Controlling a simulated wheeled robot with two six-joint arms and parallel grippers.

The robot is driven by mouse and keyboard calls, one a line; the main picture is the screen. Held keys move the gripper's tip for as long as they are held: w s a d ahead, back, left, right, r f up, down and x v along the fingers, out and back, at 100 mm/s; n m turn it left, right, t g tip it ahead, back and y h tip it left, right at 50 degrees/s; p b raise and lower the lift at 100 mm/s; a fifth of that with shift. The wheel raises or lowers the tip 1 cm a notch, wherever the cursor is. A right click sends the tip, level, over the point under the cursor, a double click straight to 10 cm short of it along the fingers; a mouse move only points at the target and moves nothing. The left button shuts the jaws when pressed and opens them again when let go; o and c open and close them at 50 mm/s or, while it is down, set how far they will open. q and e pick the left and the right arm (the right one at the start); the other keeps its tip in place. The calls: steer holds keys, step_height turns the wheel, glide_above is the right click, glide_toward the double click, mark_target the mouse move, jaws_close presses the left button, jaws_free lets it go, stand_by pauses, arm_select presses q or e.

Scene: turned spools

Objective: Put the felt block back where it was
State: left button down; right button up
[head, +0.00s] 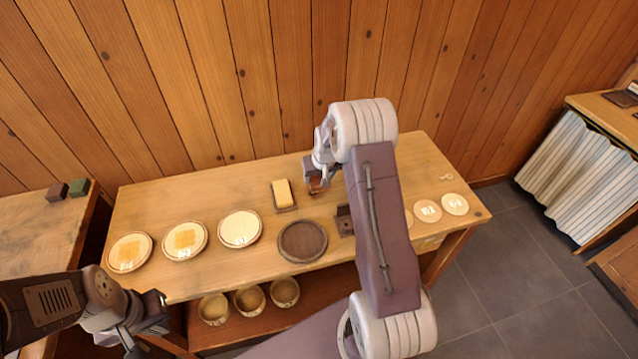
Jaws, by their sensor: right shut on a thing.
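My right gripper (315,187) is over the back middle of the workbench (200,277), shut on a small reddish-brown thing (317,184). That thing is mostly hidden by the gripper, so I cannot tell for certain that it is the felt block. Just left of it, a yellow block (283,192) sits on a small dark base. A dark brown holder or block (345,220) stands nearer the front, partly hidden by my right arm. My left gripper (150,322) is at the lower left, off the bench's front edge; its fingers are too unclear to read.
A dark round tray (302,241) appears empty. Three pale round plates (185,240) stand to its left. Pale discs (428,211) lie at the right, partly behind my arm. Bowls (249,300) stand on the lower shelf. Brown and green blocks (79,187) sit on the left table.

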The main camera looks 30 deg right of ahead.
mark_target(319, 183)
step_height(319, 183, down, 3)
steer(key=shift+f, duration=0.55)
steer(key=shift+f, duration=0.1)
steer(key=o, duration=1.2)
